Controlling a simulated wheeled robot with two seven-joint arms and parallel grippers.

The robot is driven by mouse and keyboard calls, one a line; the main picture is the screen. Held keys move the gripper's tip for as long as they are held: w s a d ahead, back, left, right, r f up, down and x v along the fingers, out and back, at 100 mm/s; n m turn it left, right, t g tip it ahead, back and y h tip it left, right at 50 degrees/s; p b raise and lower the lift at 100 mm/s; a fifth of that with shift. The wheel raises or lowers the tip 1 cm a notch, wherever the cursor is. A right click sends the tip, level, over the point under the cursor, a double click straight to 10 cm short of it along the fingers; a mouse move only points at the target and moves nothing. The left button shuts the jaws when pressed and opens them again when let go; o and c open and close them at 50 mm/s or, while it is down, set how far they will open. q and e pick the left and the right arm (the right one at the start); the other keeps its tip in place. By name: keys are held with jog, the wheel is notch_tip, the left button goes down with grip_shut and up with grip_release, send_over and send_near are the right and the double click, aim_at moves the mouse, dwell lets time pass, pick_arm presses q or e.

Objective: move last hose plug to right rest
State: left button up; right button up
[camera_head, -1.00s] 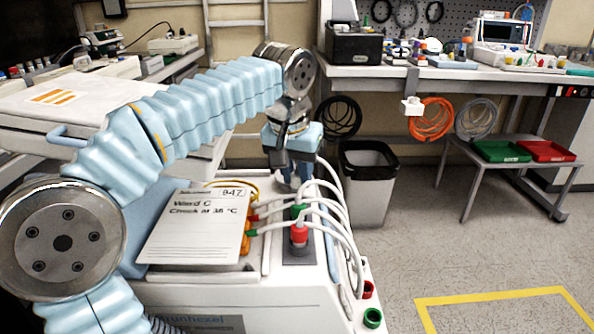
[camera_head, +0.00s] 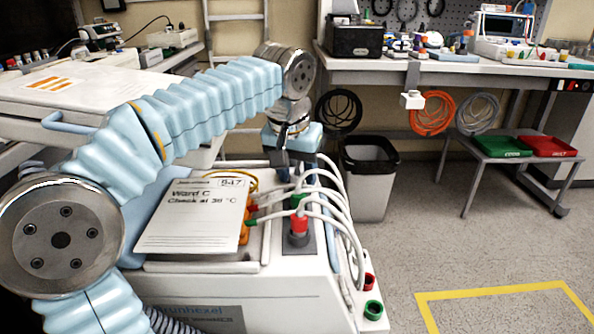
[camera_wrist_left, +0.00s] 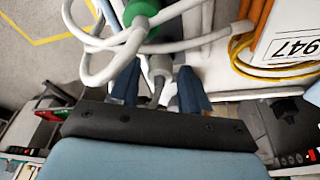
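The white pump unit (camera_head: 285,300) stands before me with several white hoses arching over its right side. A red plug (camera_head: 299,222) with a green part stands upright in a dark strip on its top. My left gripper (camera_head: 298,168) points down at the pump's far end, behind the hoses. In the left wrist view its blue fingers (camera_wrist_left: 159,92) are apart, with a grey plug (camera_wrist_left: 160,68) between them; contact cannot be told. A green plug (camera_wrist_left: 143,10) is beyond it. A red ring (camera_head: 369,281) and a green ring (camera_head: 373,310) are at the pump's lower right. My right gripper is out of view.
A "Ward C" card (camera_head: 193,215) leans on the pump top, with orange plugs beside it. A bin (camera_head: 369,185) stands behind. A bench (camera_head: 450,75) and a low table with green (camera_head: 502,146) and red (camera_head: 547,146) trays are at the back right. The floor at right is clear.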

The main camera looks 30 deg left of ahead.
pick_arm(q)
jog(key=shift+o, duration=0.7)
jog(key=p+v, duration=0.3)
jog(key=v, duration=1.1)
jog(key=shift+p, duration=0.4)
